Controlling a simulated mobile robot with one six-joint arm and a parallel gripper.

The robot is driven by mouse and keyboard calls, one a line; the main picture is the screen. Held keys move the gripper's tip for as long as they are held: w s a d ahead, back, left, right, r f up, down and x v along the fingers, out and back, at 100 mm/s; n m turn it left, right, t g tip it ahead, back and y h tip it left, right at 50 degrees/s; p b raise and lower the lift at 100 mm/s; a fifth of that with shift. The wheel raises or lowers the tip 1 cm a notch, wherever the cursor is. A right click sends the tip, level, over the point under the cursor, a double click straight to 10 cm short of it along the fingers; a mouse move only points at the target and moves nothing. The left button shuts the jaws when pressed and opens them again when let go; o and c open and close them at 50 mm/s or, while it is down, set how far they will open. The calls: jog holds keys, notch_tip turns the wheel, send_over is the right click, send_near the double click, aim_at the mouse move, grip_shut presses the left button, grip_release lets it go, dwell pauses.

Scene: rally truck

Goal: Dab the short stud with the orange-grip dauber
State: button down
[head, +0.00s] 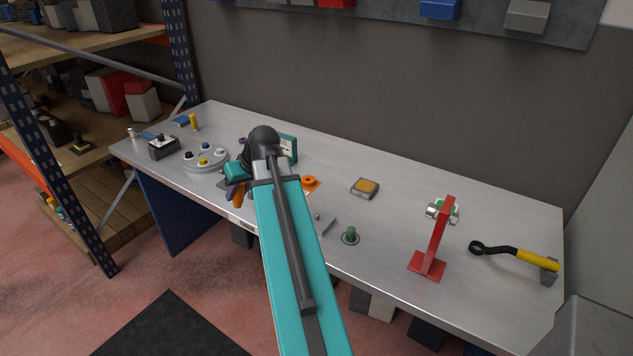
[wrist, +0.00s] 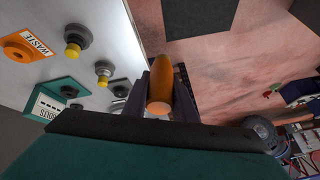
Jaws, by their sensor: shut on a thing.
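My gripper (wrist: 160,90) is shut on the orange-grip dauber (wrist: 161,88), whose orange handle sits between the fingers in the wrist view. The handle also shows in the head view (head: 235,193), at the near edge of the bench below the gripper. The dauber's working end is hidden. Two grey pieces with yellow tips, one larger (wrist: 76,40) and one smaller (wrist: 104,71), stand nearby. I cannot tell which is the short stud.
An orange ring marked WASTE (wrist: 18,47) lies on the bench (head: 390,212). A round tray of coloured pots (head: 205,158) is at the left. A red stand (head: 436,242), green knob (head: 350,236) and yellow-handled tool (head: 520,257) occupy the right. My arm hides the bench middle.

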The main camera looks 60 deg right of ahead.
jog(key=s+d+f+m+h+p, duration=0.1)
jog(key=s+d+m+p, duration=0.1)
jog(key=s+d, duration=1.4)
jog(key=shift+d+m+h+p, duration=0.3)
jog(key=shift+d+m+p, duration=0.1)
jog(key=shift+d, duration=0.3)
jog(key=shift+f, duration=0.1)
